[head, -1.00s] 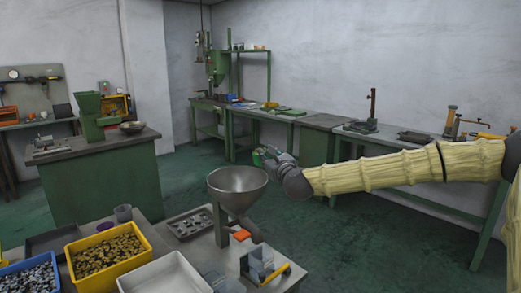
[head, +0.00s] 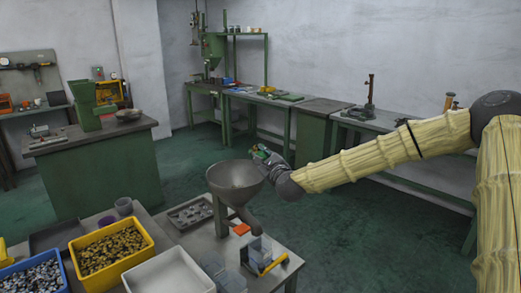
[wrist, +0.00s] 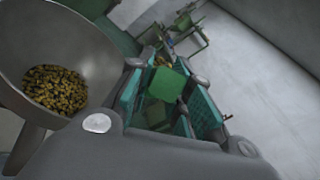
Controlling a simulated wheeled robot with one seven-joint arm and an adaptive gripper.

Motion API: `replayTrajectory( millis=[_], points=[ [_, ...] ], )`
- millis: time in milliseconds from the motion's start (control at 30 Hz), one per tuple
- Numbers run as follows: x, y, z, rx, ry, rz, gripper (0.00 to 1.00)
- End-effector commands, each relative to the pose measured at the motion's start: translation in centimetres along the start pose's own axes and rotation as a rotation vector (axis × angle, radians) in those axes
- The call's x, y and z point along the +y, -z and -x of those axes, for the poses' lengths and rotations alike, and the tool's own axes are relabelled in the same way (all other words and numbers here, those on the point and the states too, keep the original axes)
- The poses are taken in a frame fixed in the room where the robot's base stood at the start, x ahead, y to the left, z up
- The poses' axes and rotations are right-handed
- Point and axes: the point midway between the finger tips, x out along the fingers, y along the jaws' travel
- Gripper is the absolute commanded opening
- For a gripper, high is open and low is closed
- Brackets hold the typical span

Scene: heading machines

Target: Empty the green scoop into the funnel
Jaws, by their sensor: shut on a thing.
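The funnel (head: 235,182) is a grey metal cone on a stand at the back of the front table. In the wrist view its bowl (wrist: 88,45) fills the left side, with a heap of small brassy pieces (wrist: 55,90) inside. My gripper (head: 268,158) is at the funnel's right rim in the head view, at about rim height. It is shut on the green scoop (wrist: 166,84), which shows between the teal finger pads in the wrist view. The scoop is beside the funnel bowl there. Its tilt and whether anything lies in it are unclear.
On the front table are a yellow bin of brassy pieces (head: 148,245), a blue bin of silvery pieces (head: 55,262), a white tray (head: 170,275) and a dark tray (head: 190,212). Green workbenches (head: 315,132) line the back wall. Open floor lies beyond the table.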

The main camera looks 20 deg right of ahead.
Motion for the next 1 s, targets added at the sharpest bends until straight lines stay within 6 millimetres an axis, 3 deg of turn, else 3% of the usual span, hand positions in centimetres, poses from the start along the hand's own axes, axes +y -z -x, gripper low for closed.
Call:
replayTrajectory(
  millis=[767,1000],
  points=[
    [1.2,-1.1,-0.2,0.023,-0.018,0.397,0.0],
    [2.8,-0.6,-0.3,0.039,-0.026,0.648,0.0]
  ],
)
